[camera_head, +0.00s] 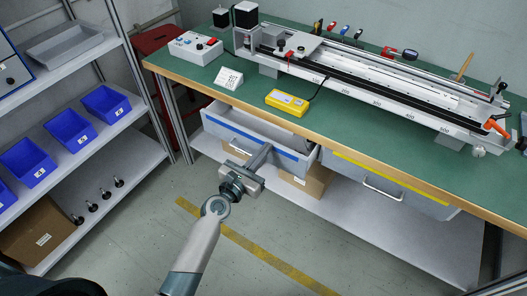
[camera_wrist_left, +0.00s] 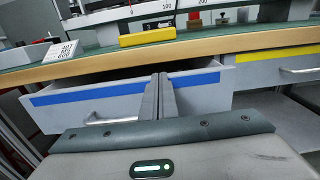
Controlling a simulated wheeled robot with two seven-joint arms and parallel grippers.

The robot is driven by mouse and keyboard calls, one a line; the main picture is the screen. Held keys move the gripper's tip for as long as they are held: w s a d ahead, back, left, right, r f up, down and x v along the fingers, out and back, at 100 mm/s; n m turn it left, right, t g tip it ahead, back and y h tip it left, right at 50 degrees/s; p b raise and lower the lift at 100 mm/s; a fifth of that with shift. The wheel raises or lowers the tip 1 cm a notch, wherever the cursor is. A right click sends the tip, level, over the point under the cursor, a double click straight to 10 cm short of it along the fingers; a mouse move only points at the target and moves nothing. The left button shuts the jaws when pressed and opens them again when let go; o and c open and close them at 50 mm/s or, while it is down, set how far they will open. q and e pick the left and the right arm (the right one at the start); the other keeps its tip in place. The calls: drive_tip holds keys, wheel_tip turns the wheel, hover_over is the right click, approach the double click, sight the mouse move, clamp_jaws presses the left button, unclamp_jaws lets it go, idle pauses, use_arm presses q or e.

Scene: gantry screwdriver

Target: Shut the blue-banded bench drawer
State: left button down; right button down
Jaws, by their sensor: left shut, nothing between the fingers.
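The blue-banded drawer (camera_head: 285,155) hangs under the left part of the green bench and stands partly open, with its inside showing. Its blue-striped front also shows in the left wrist view (camera_wrist_left: 88,92). My left gripper (camera_head: 266,148) is shut and empty, with its fingertips at the drawer front, right of the handle (camera_wrist_left: 108,118). In the left wrist view the fingers (camera_wrist_left: 160,85) overlap the right part of the blue band. I cannot tell whether they touch it. My right gripper is in neither view.
A yellow-banded drawer (camera_head: 385,185) sits shut to the right. The green bench top (camera_head: 225,100) carries a gantry rail, a yellow device (camera_head: 287,102) and a control box (camera_head: 196,47). A shelf with blue bins (camera_head: 70,130) stands left. Cardboard boxes sit below the drawers.

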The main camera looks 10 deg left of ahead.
use_arm(q)
drive_tip(key=x, duration=0.4)
drive_tip(key=shift+w+d, duration=0.15)
drive_tip(key=shift+w, duration=0.2)
drive_tip(key=shift+s, duration=0.1)
